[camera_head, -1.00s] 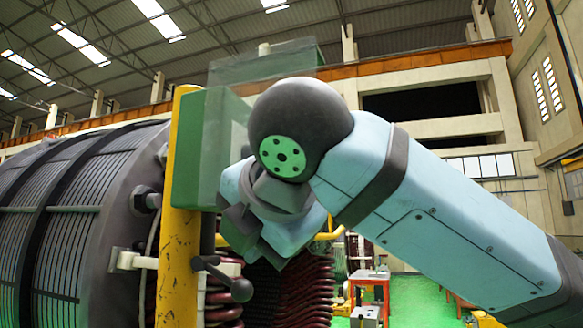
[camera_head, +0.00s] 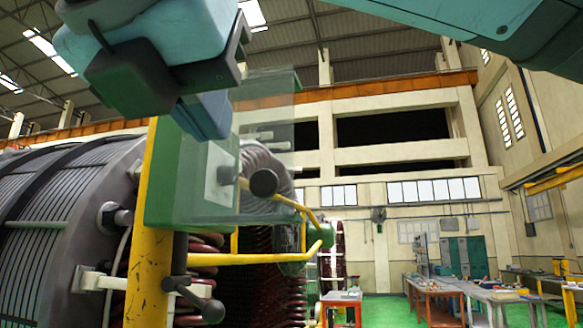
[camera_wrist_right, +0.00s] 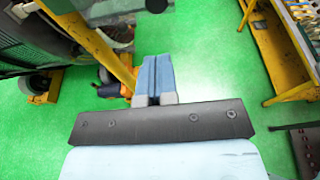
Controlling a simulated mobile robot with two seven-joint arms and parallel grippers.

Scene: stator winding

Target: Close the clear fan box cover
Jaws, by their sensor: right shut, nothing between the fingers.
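The clear cover (camera_head: 268,135) is a see-through panel at the right side of the green fan box (camera_head: 165,205), on a yellow post (camera_head: 150,265). It looks swung out from the box, though its exact angle is hard to tell. A dark round knob (camera_head: 263,183) shows through or in front of it. My right gripper (camera_head: 208,118) is at upper left, over the box's top; its blue fingers point down. In the right wrist view its fingers (camera_wrist_right: 154,80) are together and empty. Contact with the box or cover cannot be told. My left gripper is out of view.
The large ribbed stator (camera_head: 45,225) fills the left side. A black-knobbed lever (camera_head: 195,298) sticks out low on the post. Yellow rails (camera_head: 245,259) run behind the cover. Worktables (camera_head: 460,290) stand far right. Open green floor (camera_wrist_right: 210,65) shows below the right wrist.

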